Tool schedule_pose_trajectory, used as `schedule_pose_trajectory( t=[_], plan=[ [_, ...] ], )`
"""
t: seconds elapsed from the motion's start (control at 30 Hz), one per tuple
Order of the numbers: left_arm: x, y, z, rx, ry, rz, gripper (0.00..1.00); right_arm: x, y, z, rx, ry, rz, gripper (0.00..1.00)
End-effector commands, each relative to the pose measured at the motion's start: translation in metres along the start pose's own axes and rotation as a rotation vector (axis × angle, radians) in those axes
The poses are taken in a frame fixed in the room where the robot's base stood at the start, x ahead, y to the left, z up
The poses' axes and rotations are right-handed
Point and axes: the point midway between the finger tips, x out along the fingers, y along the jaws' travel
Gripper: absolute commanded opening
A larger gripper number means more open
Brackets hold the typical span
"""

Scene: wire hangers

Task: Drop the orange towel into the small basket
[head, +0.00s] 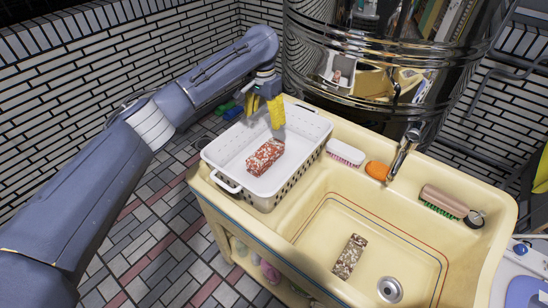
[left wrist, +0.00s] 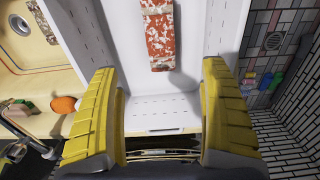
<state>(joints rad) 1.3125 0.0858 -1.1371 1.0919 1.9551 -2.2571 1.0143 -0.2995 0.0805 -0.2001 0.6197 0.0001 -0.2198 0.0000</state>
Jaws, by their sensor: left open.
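The orange towel (head: 265,157), a folded block with red-orange and white patches, lies inside the white small basket (head: 225,150). In the left wrist view the towel (left wrist: 158,38) lies on the floor of the basket (left wrist: 150,106), clear of the near wall. My left gripper (head: 264,110), with yellow fingers, is above the far part of the basket. It is open and empty, apart from the towel; its spread fingers also show in the left wrist view (left wrist: 158,70). My right gripper is not in view.
The basket stands on the left of a cream sink unit (head: 300,215). A brown-and-white block (head: 349,256) lies in the sink bowl. A white brush (head: 345,152), an orange item (head: 377,170), a faucet (head: 404,150) and another brush (head: 444,202) line the back ledge.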

Motion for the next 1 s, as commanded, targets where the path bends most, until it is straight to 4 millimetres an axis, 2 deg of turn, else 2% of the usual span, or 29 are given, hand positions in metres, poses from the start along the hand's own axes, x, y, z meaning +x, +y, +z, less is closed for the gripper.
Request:
schedule_pose_trajectory(
  t=[0.03, 0.2, 0.4, 0.6, 1.0],
  plan=[
    [-0.01, -0.001, 0.0, 0.0, 0.002, -0.004, 0.79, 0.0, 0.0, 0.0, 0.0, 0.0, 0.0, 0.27],
    [-0.036, -0.002, 0.0, -0.001, 0.001, -0.004, 0.79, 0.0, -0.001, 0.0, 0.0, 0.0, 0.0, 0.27],
    [-0.055, -0.001, 0.0, 0.0, 0.0, -0.002, 0.79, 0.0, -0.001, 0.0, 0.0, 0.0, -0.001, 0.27],
    [-0.062, 0.0, 0.0, 0.0, 0.0, 0.0, 0.79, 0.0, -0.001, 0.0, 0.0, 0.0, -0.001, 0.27],
    [-0.062, 0.0, 0.0, -0.001, 0.0, 0.0, 0.79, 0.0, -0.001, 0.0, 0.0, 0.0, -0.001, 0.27]
  ],
)
